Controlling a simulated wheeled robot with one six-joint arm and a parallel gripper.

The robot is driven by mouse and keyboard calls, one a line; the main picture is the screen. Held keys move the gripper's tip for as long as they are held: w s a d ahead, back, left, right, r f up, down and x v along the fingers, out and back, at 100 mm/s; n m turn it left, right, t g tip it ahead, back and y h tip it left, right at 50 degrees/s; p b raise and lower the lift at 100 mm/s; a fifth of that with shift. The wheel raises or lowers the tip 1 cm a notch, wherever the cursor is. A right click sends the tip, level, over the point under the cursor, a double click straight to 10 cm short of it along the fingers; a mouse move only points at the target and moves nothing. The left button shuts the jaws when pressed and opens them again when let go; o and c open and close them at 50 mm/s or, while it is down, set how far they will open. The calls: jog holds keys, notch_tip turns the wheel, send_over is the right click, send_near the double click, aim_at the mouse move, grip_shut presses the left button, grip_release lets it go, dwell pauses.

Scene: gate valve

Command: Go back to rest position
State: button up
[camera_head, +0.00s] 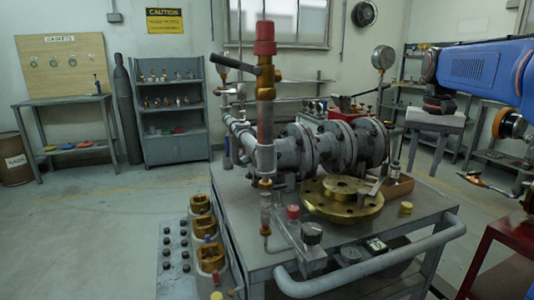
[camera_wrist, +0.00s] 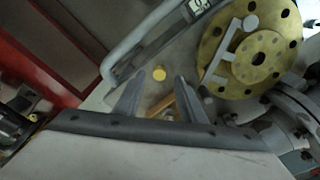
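My gripper (camera_wrist: 160,98) shows in the wrist view with its two grey fingers spread apart and nothing between them. It hangs above the workbench, with a yellow cap (camera_wrist: 159,74) and part of a tan box (camera_wrist: 163,106) showing beyond the fingers. The brass flange (camera_wrist: 248,48) lies right of the fingers in that view. In the head view my blue arm reaches in from the right edge; I cannot clearly make out the gripper there. The grey flanged pipe assembly (camera_head: 336,143) stands on the bench, left of my arm.
The workbench (camera_head: 235,205) has a grey rail (camera_head: 370,264) along its front. The brass flange (camera_head: 342,203), box (camera_head: 398,187) and yellow cap (camera_head: 406,208) sit on it. A red stand (camera_head: 505,245) is at lower right. Floor at left is open.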

jog(key=s+a+f+n+t, duration=0.2)
jog(key=s+a+f, duration=0.4)
jog(key=s+f, duration=0.4)
jog(key=s+a+f+n+t, duration=0.2)
jog(key=s+a+f, duration=0.5)
jog(key=s+f, duration=0.4)
jog(key=s+n, duration=0.1)
jog(key=s, duration=0.4)
jog(key=shift+s+n, duration=0.25)
jog(key=shift+n, duration=0.05)
